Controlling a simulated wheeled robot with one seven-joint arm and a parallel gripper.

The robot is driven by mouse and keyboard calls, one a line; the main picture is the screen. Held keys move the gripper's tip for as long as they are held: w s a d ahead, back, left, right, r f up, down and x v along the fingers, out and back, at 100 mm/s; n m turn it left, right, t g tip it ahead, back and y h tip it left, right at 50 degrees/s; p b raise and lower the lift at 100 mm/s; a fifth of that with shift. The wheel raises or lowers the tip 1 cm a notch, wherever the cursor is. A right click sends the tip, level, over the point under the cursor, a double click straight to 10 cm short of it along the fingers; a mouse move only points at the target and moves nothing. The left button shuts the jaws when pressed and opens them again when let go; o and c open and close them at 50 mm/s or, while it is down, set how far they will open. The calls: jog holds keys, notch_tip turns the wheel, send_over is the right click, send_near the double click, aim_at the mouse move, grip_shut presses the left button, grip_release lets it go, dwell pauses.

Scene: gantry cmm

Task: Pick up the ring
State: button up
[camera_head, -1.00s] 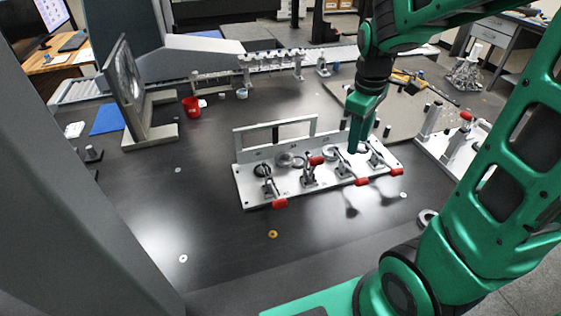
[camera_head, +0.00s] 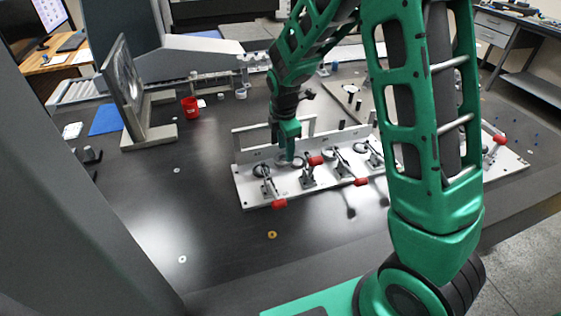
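A pale fixture plate (camera_head: 245,191) with an upright handle frame and several red-tipped clamps stands on the dark table. Round ring-like parts sit along it. A dark one (camera_head: 261,170) is at the left, and a metallic one (camera_head: 298,162) is just right of my gripper. I cannot tell which is the task's ring. My gripper (camera_head: 286,157) points down over the left-middle of the fixture, close to the metallic ring-like part. Its fingertips are small and partly hidden, so their opening and any contact are unclear.
Red clamp tips (camera_head: 279,203) stick out along the fixture's front. A small brass washer (camera_head: 272,235) lies in front. The table's left-front area is mostly clear.

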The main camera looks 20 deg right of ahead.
jog(key=shift+w+d+f, duration=0.1)
jog(key=shift+w+f, duration=0.05)
jog(key=shift+f, duration=0.85)
jog(key=shift+w+d+f, duration=0.1)
jog(key=shift+d+f, duration=0.05)
jog(key=shift+f, duration=0.85)
jog(key=shift+w+d+f, duration=0.1)
jog(key=shift+w+f, duration=0.05)
jog(key=shift+f, duration=0.85)
grip_shut()
